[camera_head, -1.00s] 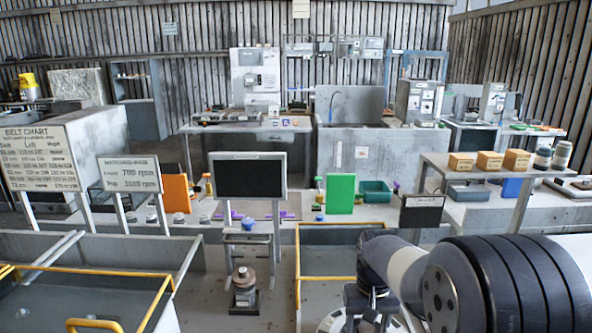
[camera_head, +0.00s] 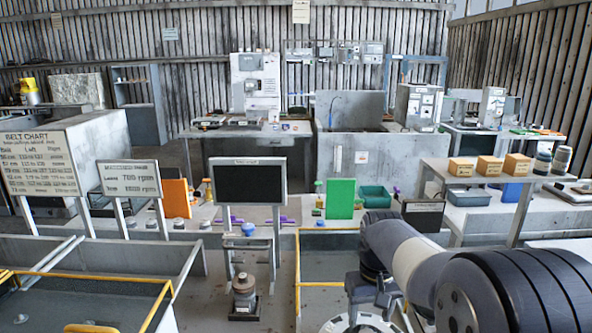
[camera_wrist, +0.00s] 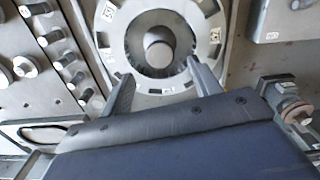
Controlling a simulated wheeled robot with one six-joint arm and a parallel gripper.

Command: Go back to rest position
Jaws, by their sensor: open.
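My gripper (camera_wrist: 160,70) is open in the wrist view, its two grey fingers spread apart with nothing between the tips. Beyond the fingers is a round grey blower housing (camera_wrist: 104,42) with a dark ring-shaped opening and a pale round hub (camera_wrist: 158,46) in its middle. The fingertips overlap the near edge of the opening in the picture; I cannot tell whether they touch it. In the head view my arm reaches in from the lower right, and the housing's white rim (camera_head: 334,326) shows at the bottom edge below my wrist. The fingertips are not clear there.
A yellow-railed bay (camera_head: 318,284) lies left of my arm, and a small motor-like part (camera_head: 244,290) stands further left. A dark sign (camera_head: 423,214) stands close behind my arm. A shelf (camera_head: 452,180) with boxes is at right. Knob-like parts (camera_wrist: 40,65) are at left in the wrist view.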

